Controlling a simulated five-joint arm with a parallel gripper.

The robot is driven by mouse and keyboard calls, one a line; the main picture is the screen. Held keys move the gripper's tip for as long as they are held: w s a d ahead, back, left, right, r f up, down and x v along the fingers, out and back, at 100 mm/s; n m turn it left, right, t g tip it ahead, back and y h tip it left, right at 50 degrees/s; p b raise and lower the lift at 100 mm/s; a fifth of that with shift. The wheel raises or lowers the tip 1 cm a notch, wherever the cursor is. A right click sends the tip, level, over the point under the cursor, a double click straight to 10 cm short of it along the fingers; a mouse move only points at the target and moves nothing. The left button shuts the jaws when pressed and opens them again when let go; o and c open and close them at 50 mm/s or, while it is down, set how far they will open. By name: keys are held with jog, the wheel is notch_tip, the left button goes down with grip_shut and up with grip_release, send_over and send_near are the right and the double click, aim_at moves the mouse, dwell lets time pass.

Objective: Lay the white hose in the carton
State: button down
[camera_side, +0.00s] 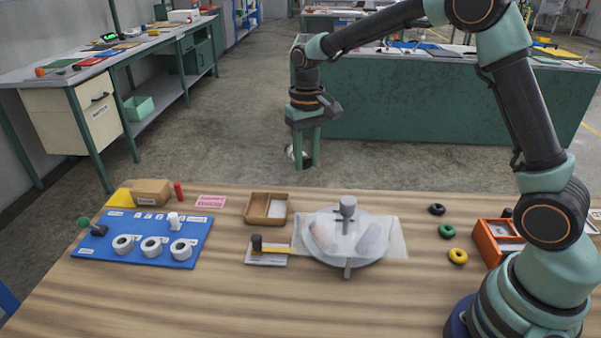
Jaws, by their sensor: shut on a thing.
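My gripper (306,160) hangs above and beyond the far edge of the table, with its green fingers pointing down. It is shut on a small white-and-dark thing (291,152), mostly hidden by the fingers. I cannot tell whether this is the white hose. No long hanging hose shows clearly. A small brown box (151,193), which looks like a carton, stands at the table's far left, well left of my gripper. I cannot see into it.
A blue board (140,253) with several white rings lies at left. A wooden tray (248,213) and a round grey stand (345,257) with clear bags are mid-table. Small coloured rings (447,232) and an orange box (487,246) lie at right. The front of the table is clear.

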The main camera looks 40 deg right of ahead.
jog(key=shift+w+a+f+m, duration=0.55)
jog(key=shift+a+f+m, duration=0.6)
jog(key=shift+f, duration=0.75)
jog(key=shift+w+a+f+m, duration=0.55)
jog(key=shift+a+f+m, duration=0.55)
jog(key=shift+f, duration=0.75)
jog(key=shift+w+a+f+m, duration=0.55)
jog(key=shift+a+f+m, duration=0.6)
jog(key=shift+f, duration=0.75)
jog(key=shift+c, duration=0.5)
grip_release()
notch_tip(320, 180, up, 7)
